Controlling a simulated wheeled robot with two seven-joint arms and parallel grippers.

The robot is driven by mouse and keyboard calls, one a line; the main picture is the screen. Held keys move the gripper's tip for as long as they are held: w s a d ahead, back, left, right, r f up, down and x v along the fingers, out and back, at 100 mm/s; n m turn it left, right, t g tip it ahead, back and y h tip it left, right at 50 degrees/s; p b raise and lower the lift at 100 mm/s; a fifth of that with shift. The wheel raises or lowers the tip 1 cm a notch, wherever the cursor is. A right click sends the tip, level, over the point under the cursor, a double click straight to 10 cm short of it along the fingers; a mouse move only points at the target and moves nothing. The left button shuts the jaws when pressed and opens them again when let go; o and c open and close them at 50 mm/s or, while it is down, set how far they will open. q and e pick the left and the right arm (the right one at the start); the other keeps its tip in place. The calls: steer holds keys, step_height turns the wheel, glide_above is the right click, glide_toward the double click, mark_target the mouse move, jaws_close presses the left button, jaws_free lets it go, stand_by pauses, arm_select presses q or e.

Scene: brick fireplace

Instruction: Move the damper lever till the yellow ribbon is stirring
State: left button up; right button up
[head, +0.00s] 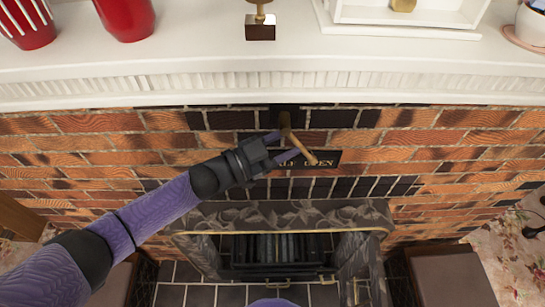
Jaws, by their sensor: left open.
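The damper lever (298,146) is a light-brown wooden handle below the mantel, slanting down to the right in front of the brick wall. A dark plate (325,160) behind it carries gold letters; "OPEN" can be read, and the word before it is partly covered. My left gripper (283,145) is open at the lever, with one finger near its upper end and the other lower down. I cannot tell whether the fingers touch it. I cannot make out a yellow ribbon. My right gripper does not show.
The white mantel shelf (200,62) overhangs the wall; it bears red vessels (125,18), a small brass-topped stand (260,25), a white box (405,18) and a pot (530,25). The fireplace surround (290,214) and dark grate (275,250) lie below.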

arm_select(q)
steer(key=shift+d+r, duration=0.2)
steer(key=shift+r, duration=0.1)
steer(key=shift+w, duration=0.15)
steer(key=c, duration=0.6)
jaws_close()
steer(key=shift+f, duration=0.2)
